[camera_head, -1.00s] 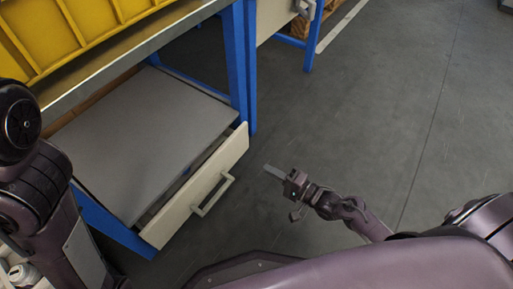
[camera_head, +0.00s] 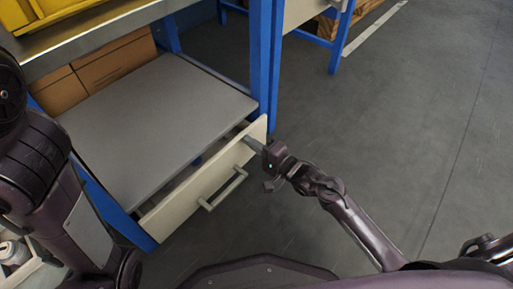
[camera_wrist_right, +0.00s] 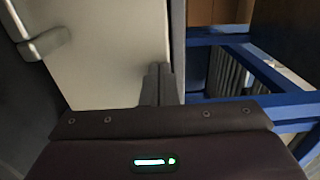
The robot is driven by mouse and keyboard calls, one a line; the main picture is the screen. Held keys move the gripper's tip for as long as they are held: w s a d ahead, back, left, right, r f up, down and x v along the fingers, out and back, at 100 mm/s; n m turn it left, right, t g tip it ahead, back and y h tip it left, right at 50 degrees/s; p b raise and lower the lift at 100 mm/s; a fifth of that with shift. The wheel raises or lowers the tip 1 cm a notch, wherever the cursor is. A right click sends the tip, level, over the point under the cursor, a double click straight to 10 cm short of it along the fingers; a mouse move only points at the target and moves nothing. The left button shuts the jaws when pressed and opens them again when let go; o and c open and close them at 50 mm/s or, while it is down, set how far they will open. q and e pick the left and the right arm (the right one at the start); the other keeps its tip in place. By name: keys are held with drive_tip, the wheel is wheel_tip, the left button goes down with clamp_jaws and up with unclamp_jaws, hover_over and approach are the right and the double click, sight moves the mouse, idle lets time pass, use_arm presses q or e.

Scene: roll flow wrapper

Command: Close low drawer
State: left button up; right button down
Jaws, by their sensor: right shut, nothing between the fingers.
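The low drawer shows in the head view as a cream front panel (camera_head: 190,195) with a pale bar handle (camera_head: 223,189). It stands out a little from under the grey shelf board, with a narrow gap behind its top edge. My right gripper (camera_head: 253,144) is shut and empty, its fingertips at the right end of the drawer front, near the top. In the right wrist view the shut fingers (camera_wrist_right: 158,84) lie over the panel's edge (camera_wrist_right: 110,50), with the handle (camera_wrist_right: 45,43) at the upper left. Whether they touch is unclear. My left gripper is out of view.
Above the drawer is the grey shelf board (camera_head: 160,105), with cardboard boxes (camera_head: 115,65) behind it. A blue leg (camera_head: 262,65) stands just beyond the drawer's right end. Grey floor (camera_head: 400,130) to the right is clear.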

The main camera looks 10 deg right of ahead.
sight(241, 133)
drive_tip(key=x, duration=0.4)
drive_tip(key=shift+w, duration=0.1)
drive_tip(key=shift+w+r, duration=0.1)
drive_tip(key=shift+r, duration=0.05)
drive_tip(key=shift+r, duration=0.1)
